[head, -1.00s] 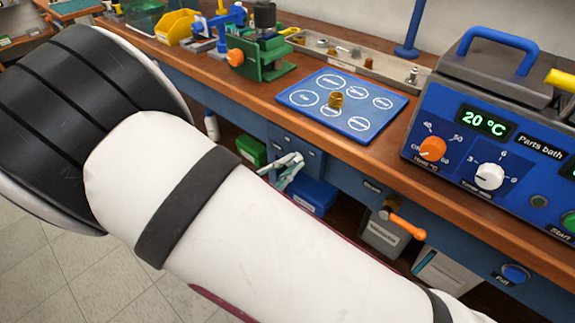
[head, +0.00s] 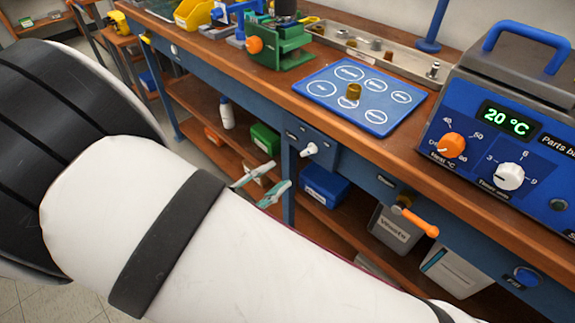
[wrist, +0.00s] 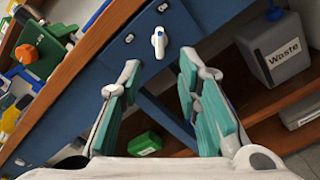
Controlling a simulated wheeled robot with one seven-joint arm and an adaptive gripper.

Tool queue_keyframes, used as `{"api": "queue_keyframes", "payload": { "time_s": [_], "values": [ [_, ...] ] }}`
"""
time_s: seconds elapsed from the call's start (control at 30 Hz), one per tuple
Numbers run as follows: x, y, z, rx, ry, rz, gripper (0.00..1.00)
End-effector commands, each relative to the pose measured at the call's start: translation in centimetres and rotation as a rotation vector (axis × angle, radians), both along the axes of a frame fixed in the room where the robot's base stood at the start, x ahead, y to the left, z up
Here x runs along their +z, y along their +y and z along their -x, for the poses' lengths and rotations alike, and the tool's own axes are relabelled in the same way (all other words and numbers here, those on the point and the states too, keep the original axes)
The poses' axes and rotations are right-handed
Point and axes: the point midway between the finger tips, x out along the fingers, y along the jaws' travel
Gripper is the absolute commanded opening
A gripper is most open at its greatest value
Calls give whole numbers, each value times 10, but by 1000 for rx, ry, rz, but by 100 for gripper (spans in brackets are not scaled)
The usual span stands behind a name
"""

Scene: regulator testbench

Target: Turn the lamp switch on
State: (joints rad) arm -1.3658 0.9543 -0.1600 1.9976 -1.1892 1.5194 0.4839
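A blue panel (head: 322,160) hangs under the front edge of the bench. On it is a small white lever (head: 309,149), which looks like the lamp switch; I cannot read a label. In the wrist view the lever (wrist: 158,43) stands out on the panel beyond and between my fingertips. My gripper (head: 262,186) is open and empty, with teal-padded fingers, to the lower left of the lever in the head view. In the wrist view my gripper (wrist: 160,62) points at the panel, with a gap to the lever. The lamp itself cannot be made out.
The bench edge (head: 390,165) runs above the panel. An orange-handled valve (head: 415,222) and a blue Fill knob (head: 527,277) are to the right. A Waste container (head: 395,228), a blue box (head: 325,185) and a green box (head: 265,138) are on shelves below.

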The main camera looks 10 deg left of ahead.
Motion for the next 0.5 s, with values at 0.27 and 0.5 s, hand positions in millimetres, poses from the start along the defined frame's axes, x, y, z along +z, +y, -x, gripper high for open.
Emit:
{"api": "queue_keyframes", "payload": {
  "time_s": [0.27, 0.5],
  "values": [
    [0, 15, 20, -1, 1, 0, 31],
    [0, 16, 21, -1, 1, 0, 31]
  ]
}}
